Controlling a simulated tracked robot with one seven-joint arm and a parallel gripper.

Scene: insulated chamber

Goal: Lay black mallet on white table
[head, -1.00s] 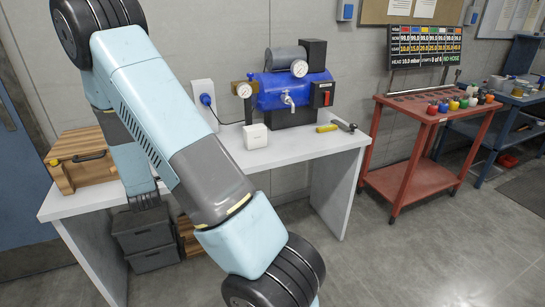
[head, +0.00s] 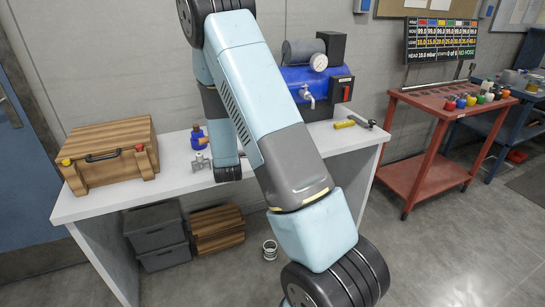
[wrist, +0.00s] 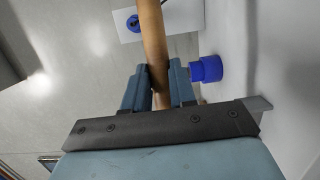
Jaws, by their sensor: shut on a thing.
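My gripper (wrist: 158,85) is shut on a light brown wooden handle in the wrist view. I take this as the handle of the black mallet (wrist: 152,35). It runs up out of the top of that view, and no black head shows. In the head view, the dark end of my arm (head: 228,173) is over or at the white table (head: 100,204), near its middle. My arm hides the mallet there. The white table stands against the wall, and I cannot tell whether the mallet touches it.
A wooden case (head: 108,168) fills the table's left end. A blue fitting (head: 198,139) and a grey valve-like part (head: 200,162) stand close left of my gripper. A blue tank (head: 300,78) and a yellow-handled tool (head: 345,124) are at the right. A red cart (head: 425,165) stands beyond.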

